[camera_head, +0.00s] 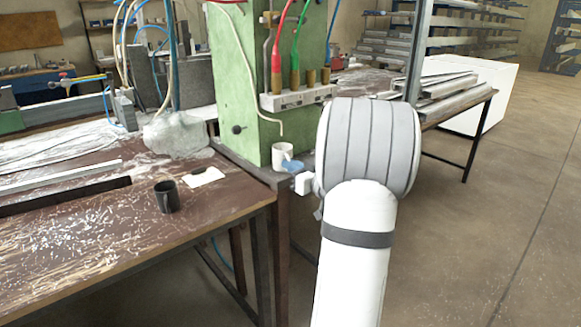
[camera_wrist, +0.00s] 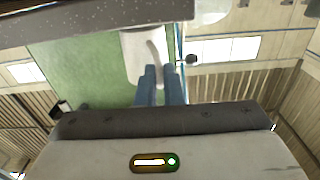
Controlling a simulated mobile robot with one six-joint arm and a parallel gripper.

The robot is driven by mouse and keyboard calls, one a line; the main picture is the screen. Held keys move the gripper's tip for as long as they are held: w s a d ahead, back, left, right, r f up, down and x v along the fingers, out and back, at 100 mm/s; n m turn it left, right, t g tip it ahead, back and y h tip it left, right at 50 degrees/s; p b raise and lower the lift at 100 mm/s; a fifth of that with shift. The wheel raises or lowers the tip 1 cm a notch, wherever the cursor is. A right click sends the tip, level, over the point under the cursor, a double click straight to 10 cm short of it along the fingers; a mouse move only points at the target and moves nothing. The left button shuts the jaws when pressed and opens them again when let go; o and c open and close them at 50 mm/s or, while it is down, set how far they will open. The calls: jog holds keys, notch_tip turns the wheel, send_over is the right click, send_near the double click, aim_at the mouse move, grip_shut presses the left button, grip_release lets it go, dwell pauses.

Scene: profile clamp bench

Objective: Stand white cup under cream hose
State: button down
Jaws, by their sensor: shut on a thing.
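The white cup (camera_head: 279,152) is upright at the foot of the green column, near the bench edge. The cream hose (camera_head: 281,128) comes down the column's front, and its open end hangs just above the cup. My gripper (camera_head: 292,165), with blue fingers, reaches in from the right and is shut on the cup's handle. The wrist view, upside down, shows the cup (camera_wrist: 134,48) with its handle between my fingertips (camera_wrist: 163,72). The cup's base is at the level of the dark bench surface; I cannot tell whether it touches.
The green column (camera_head: 241,85) carries a rack (camera_head: 298,97) with red and green hoses. A black cup (camera_head: 167,197) and a white card (camera_head: 203,177) lie left on the brown bench (camera_head: 120,245). A plastic-wrapped lump (camera_head: 178,135) sits behind.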

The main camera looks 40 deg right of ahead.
jog(key=shift+f, duration=0.4)
dwell(0.3)
jog(key=c, duration=1.5)
grip_release()
jog(key=s, duration=1)
jog(key=shift+d, duration=0.35)
jog(key=w+a+r+m+g+h+p, duration=0.2)
jog(key=w+a+r+g+h+p, duration=0.3)
jog(key=a+r+p, duration=0.45)
jog(key=s+a+r+n+g+y+p, duration=0.1)
jog(key=s+a+g+y+p, duration=0.2)
jog(key=s+a+g+p, duration=0.5)
jog(key=s+a+g, duration=0.2)
jog(key=s+a, duration=1)
jog(key=a, duration=0.2)
jog(key=shift+a+r+g+y, duration=0.15)
jog(key=shift+r+g+y, duration=0.15)
jog(key=shift+y, duration=0.1)
